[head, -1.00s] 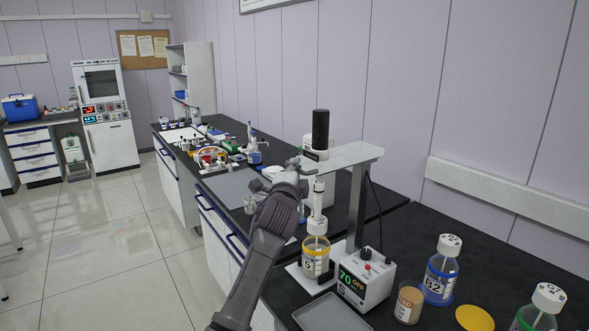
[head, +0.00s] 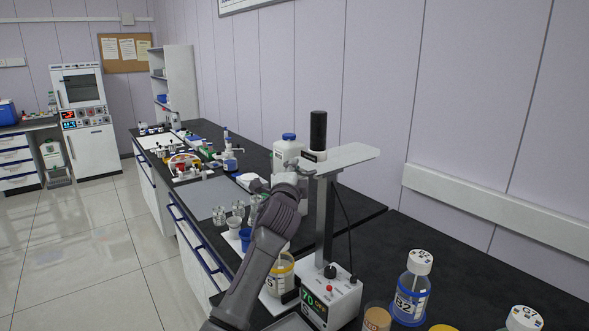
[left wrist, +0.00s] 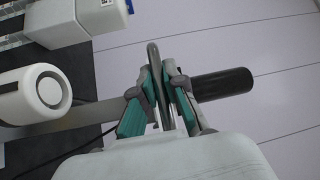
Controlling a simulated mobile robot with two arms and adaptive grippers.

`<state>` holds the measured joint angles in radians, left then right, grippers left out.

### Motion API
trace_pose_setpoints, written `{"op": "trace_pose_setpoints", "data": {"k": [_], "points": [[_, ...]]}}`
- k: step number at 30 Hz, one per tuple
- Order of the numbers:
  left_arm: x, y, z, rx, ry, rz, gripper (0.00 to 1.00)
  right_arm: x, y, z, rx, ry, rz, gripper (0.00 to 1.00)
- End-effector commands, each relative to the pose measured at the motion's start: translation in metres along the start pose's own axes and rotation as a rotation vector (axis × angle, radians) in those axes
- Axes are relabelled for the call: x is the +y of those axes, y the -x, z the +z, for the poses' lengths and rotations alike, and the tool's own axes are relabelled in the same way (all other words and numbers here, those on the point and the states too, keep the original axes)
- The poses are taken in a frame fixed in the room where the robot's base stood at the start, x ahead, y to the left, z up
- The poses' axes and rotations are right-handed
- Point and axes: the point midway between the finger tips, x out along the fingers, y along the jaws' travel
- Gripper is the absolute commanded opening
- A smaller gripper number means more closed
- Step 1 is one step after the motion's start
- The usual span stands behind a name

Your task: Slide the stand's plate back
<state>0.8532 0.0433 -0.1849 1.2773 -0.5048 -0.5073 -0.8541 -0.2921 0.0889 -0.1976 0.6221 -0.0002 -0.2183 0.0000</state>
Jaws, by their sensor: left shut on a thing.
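The stand's plate (head: 350,158) is a pale flat slab on top of a grey post (head: 325,220), with a black cylinder (head: 318,131) standing on it. Most of the plate reaches right of the post, toward the wall. My left gripper (head: 288,180) is at the plate's left end. The stand's control box (head: 328,300) reads 70. A yellow-ringed jar (head: 281,275) is partly hidden behind my arm.
A white bottle with a blue cap (head: 287,152) stands behind the gripper. Bottle B2 (head: 411,290) and a brown-labelled jar (head: 377,317) stand right of the box. Small glassware sits left of my arm.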

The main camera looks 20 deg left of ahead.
Motion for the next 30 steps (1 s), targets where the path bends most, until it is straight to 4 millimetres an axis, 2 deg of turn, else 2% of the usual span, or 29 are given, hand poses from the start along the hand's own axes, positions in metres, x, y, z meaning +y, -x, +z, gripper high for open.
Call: {"op": "trace_pose_setpoints", "data": {"k": [2, 3, 7, 16, 20, 23, 30], "points": [[0.001, 0.0, 0.0, 0.0, 0.002, 0.001, 0.0, -0.011, 0.001, 0.009, -0.011, -0.003, -0.013, 0.57], [0.001, 0.0, 0.0, 0.0, 0.002, 0.001, 0.16, -0.015, 0.001, 0.012, -0.016, -0.004, -0.018, 0.57], [0.001, 0.0, 0.0, -0.001, 0.001, 0.001, 0.37, -0.021, 0.001, 0.014, -0.019, -0.003, -0.025, 0.57], [0.001, 0.001, 0.001, -0.002, 0.001, 0.001, 0.37, -0.005, 0.0, 0.004, -0.006, 0.0, -0.006, 0.57], [0.001, 0.008, 0.001, -0.002, 0.001, 0.001, 0.37, -0.006, 0.0, 0.005, -0.008, -0.001, -0.007, 0.57], [0.002, 0.02, 0.001, -0.001, 0.001, 0.001, 0.37, -0.007, 0.0, 0.005, -0.009, -0.001, -0.008, 0.57], [0.002, 0.068, 0.0, 0.0, 0.0, 0.001, 0.37, -0.008, 0.0, 0.006, -0.01, -0.001, -0.01, 0.57]]}}
